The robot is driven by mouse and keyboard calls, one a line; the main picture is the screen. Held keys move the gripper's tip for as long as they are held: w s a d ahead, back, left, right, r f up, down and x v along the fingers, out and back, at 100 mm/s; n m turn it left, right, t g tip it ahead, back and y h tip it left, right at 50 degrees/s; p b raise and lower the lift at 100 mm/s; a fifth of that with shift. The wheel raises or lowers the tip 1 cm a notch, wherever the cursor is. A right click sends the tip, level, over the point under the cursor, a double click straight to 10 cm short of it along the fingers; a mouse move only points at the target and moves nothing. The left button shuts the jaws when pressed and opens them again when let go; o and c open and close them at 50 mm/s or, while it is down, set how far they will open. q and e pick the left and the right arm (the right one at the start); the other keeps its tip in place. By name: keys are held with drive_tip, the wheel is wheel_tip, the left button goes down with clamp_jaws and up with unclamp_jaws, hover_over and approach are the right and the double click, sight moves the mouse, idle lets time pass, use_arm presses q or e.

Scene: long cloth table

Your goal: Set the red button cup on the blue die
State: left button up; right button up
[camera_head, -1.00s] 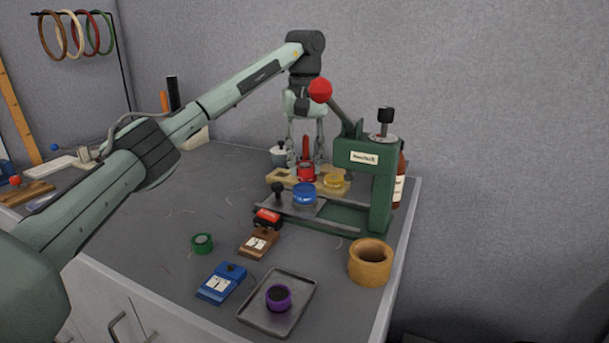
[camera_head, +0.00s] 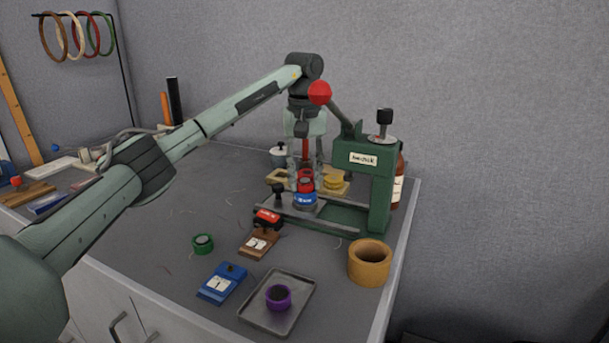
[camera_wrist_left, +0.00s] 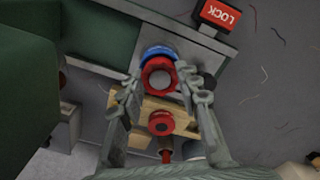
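The red button cup (camera_head: 305,183) is between the fingertips of my left gripper (camera_head: 306,178), which looks shut on it. It appears right above the blue die (camera_head: 305,201) on the press's metal base. In the left wrist view, the red cup (camera_wrist_left: 158,76) covers part of the blue die (camera_wrist_left: 160,51), whose far rim shows behind it. My left gripper (camera_wrist_left: 160,78) has a finger on each side of the cup there. I cannot tell whether the cup touches the die. My right gripper is not in view.
The green press (camera_head: 367,180) stands close on the right, with its red-knobbed lever (camera_head: 319,92) near my wrist. Behind is a wooden board (camera_head: 277,177) with a yellow cup (camera_head: 332,182). A tray (camera_head: 255,309) holds a purple cup (camera_head: 278,296).

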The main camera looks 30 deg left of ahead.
sight(304, 181)
use_arm(q)
drive_tip(key=o, duration=0.5)
drive_tip(key=shift+s+a+f, duration=0.1)
drive_tip(key=shift+f, duration=0.8)
drive_tip(key=shift+r, duration=0.2)
wheel_tip(304, 181, up, 14)
drive_tip(key=shift+f, duration=0.25)
